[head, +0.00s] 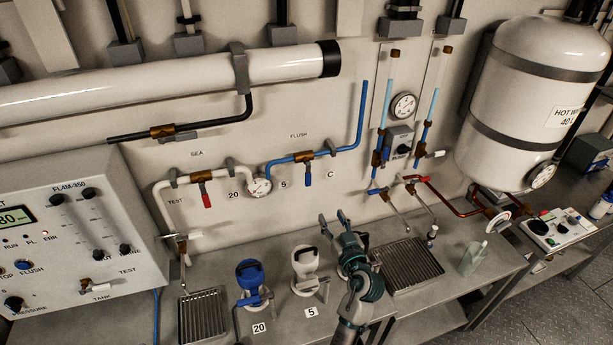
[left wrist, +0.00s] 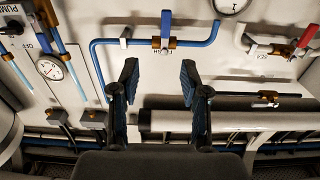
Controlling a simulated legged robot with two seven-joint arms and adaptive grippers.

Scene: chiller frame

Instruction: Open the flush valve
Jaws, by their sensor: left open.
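The flush valve (head: 304,157) sits on a blue pipe on the wall under the label FLUSH. Its brass body carries a blue lever that hangs straight down, across the line of the pipe. In the left wrist view the flush valve (left wrist: 164,43) appears upside down, its blue lever pointing up, beyond the fingertips and sideways between them. My left gripper (head: 332,217) is open and empty, below and a little right of the lever in the head view, apart from it. Its two fingers also show spread in the left wrist view (left wrist: 159,78). My right gripper is not in view.
A white horizontal cylinder (head: 170,85) runs above. Below is a bench with blue and white cup-like fixtures (head: 252,280) and a grated tray (head: 408,265). A white tank (head: 535,90) hangs right.

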